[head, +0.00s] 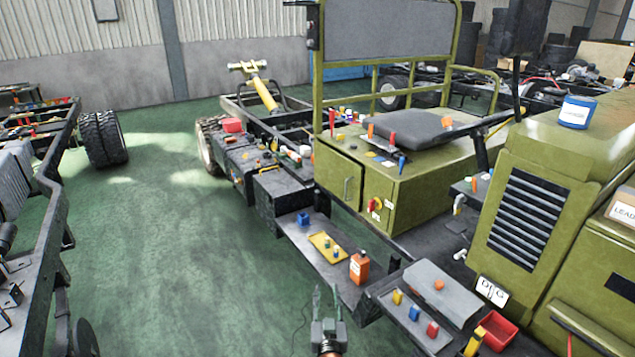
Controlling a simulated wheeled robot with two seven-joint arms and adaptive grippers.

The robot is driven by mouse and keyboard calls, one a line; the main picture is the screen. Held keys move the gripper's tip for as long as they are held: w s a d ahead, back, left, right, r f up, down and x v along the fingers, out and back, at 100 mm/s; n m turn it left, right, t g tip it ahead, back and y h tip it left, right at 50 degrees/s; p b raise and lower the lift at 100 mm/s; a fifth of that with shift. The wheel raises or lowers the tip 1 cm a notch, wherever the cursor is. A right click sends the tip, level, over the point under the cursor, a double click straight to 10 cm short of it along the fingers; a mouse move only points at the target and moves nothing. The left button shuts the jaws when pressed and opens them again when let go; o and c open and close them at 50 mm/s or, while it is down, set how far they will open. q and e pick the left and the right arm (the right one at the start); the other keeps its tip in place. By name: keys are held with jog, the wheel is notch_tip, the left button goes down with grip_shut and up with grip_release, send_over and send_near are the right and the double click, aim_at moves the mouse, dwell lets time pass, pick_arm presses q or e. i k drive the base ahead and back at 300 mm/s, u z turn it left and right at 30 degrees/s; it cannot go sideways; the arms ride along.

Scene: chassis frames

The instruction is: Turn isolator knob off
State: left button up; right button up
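The isolator knob (374,205) is red on a yellow plate. It sits on the front face of the olive-green cabinet (345,183), below the seat. I cannot make out which way the knob is turned. My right gripper (326,292) is at the bottom middle, pointing up and away from me. Its two fingers stand apart with nothing between them. It is lower and to the left of the knob, well apart from it. My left gripper is not in view.
An orange bottle (359,268) and a yellow tray (328,247) are on the dark step beyond my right gripper. A red bin (494,330) and a grey box lid (440,290) are at lower right.

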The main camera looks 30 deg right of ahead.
aim_at(372, 204)
jog(key=i, duration=3.2)
jog(key=z, duration=1.95)
